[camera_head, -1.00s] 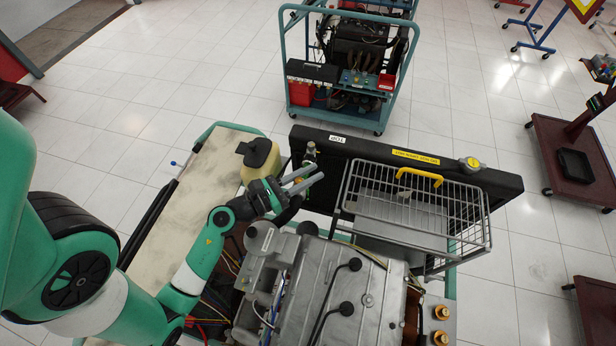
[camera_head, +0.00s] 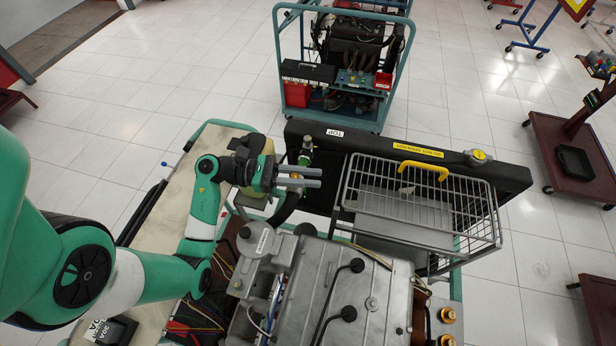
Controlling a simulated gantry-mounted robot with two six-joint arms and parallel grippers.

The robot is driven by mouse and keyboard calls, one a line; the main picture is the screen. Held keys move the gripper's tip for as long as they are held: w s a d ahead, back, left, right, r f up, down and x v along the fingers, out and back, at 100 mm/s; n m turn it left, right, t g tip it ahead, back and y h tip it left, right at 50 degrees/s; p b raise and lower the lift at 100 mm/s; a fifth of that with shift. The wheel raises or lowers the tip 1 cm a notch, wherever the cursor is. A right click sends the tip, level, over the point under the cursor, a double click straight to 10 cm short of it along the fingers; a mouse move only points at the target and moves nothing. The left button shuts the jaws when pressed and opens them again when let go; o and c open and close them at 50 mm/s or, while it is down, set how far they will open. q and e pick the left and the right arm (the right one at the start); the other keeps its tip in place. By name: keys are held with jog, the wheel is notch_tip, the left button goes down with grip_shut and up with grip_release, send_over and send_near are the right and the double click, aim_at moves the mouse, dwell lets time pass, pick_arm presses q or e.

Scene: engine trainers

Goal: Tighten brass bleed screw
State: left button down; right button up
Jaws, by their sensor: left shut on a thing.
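My left gripper (camera_head: 306,177) reaches in from the left, its two grey fingers pointing right at the left end of the black radiator (camera_head: 365,146). A small brass piece (camera_head: 296,176), which looks like the bleed screw, shows between the fingers, and they are shut on it. A greenish, brass-tipped fitting (camera_head: 306,149) stands upright just behind the fingers. The fingers hide the lower part of this spot. My right gripper is not in view.
The grey engine (camera_head: 330,290) lies in front. Another engine trainer (camera_head: 345,70) stands at the back.

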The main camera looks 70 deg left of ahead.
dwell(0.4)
pick_arm(q)
jog(key=c, duration=0.7)
grip_release()
jog(key=shift+c, duration=0.2)
jog(key=s+d+r+p, duration=0.6)
jog(key=s+d+r, duration=0.4)
jog(key=r, duration=0.3)
